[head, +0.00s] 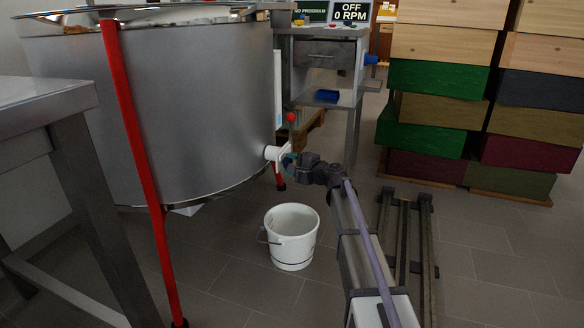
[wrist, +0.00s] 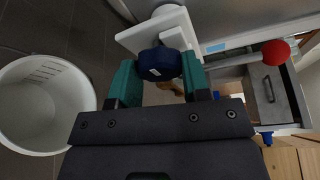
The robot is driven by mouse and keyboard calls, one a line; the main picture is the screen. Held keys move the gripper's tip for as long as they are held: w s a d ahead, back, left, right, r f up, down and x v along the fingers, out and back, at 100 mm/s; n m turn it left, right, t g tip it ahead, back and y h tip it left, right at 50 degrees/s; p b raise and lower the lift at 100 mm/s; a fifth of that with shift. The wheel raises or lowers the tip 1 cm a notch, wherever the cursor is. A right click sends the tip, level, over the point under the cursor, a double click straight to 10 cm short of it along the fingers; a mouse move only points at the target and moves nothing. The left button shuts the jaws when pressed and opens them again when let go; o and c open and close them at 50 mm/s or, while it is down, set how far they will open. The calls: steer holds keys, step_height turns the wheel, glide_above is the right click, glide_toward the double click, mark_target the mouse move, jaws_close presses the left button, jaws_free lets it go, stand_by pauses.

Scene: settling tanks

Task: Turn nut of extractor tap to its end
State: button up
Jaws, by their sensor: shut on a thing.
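The extractor is a large steel drum (head: 200,110) at left in the head view. Its white tap (head: 273,153) sticks out low on its right side, and the tap's white body (wrist: 150,30) is at the top of the wrist view. A dark blue round nut (wrist: 160,64) sits on the tap. My gripper (wrist: 159,72) has its teal fingers on either side of the nut and is shut on it. In the head view my gripper (head: 288,161) is at the tap, and the nut is mostly hidden there.
A white bucket (head: 291,250) stands on the floor below the tap; its open top (wrist: 35,110) shows in the wrist view. A red-knobbed lever (head: 291,117) stands close by the tap. Stacked coloured boxes (head: 440,76) are at right. A steel table (head: 45,105) is at left.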

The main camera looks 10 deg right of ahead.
steer(key=shift+n, duration=0.4)
steer(key=o, duration=0.9)
steer(key=shift+s, duration=0.1)
steer(key=v, duration=1)
steer(key=shift+s+d+f+p, duration=0.15)
steer(key=shift+s+d+p, duration=0.05)
steer(key=shift+s+p, duration=0.15)
